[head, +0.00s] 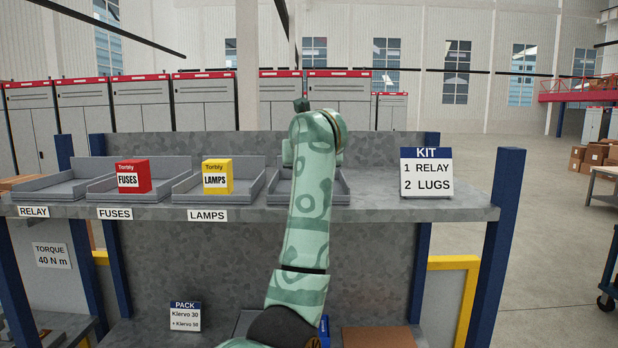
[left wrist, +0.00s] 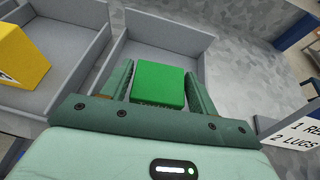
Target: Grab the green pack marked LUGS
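The green pack (left wrist: 159,84) shows in the left wrist view, its plain top face towards the camera; no lettering can be read on it. It is in the grey tray (left wrist: 165,40) on the upper shelf. My left gripper (left wrist: 160,75) has one finger on each side of the pack. The fingers are very close to its sides, and I cannot tell whether they press on it. In the head view my arm hides the pack and the gripper, in front of the rightmost tray (head: 341,186). My right gripper is in neither view.
A red FUSES box (head: 133,177) and a yellow LAMPS box (head: 217,177) stand in trays to the left. The RELAY tray (head: 62,189) looks empty. A KIT sign (head: 427,174) reading 1 RELAY, 2 LUGS stands right of the trays. A blue post (head: 500,235) bounds the shelf's right end.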

